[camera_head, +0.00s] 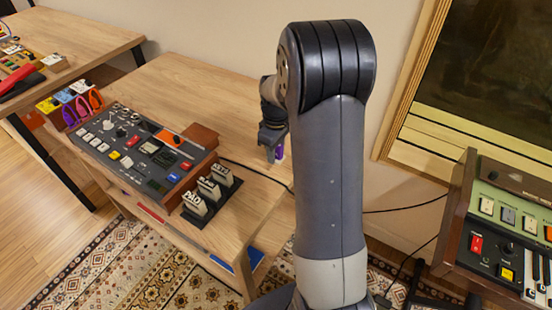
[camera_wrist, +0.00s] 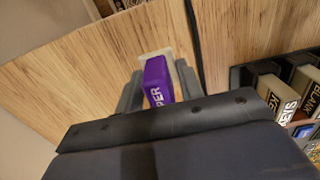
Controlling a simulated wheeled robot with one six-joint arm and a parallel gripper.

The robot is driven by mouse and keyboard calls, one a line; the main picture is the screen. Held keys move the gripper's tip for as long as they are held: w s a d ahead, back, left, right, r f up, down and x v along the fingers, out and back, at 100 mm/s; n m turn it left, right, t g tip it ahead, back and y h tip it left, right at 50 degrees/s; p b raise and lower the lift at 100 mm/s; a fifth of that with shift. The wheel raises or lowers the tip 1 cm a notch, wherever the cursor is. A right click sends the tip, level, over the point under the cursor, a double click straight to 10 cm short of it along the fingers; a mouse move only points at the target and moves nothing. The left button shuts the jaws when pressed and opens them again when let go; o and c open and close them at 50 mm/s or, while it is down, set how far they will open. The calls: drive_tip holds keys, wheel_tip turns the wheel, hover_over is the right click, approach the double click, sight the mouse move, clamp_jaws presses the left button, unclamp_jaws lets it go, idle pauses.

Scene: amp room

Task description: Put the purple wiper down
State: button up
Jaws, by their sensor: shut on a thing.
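The purple wiper (camera_wrist: 157,82) is a small block with pale lettering ending in "PER". In the wrist view it sits between the fingers of my gripper (camera_wrist: 158,88), which is shut on it. In the head view my gripper (camera_head: 273,153) points down over the right part of the wooden table (camera_head: 240,120), and a sliver of the purple wiper (camera_head: 280,152) shows beside a finger. A pale patch shows just beyond the wiper in the wrist view. I cannot tell whether the wiper touches the tabletop.
A dark rack of labelled blocks (camera_head: 208,195) stands left of my gripper, next to a control panel (camera_head: 130,145) with many buttons. A black cable (camera_head: 250,168) crosses the tabletop. Bare wood lies behind the panel. Another console (camera_head: 510,225) stands at right.

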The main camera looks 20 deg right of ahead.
drive_tip(key=shift+f, duration=1.6)
drive_tip(key=shift+f, duration=0.1)
drive_tip(key=shift+f, duration=0.15)
drive_tip(key=o, duration=0.9)
wheel_tip(320, 180, up, 12)
drive_tip(key=shift+r+p, duration=0.25)
drive_tip(key=shift+p, duration=0.25)
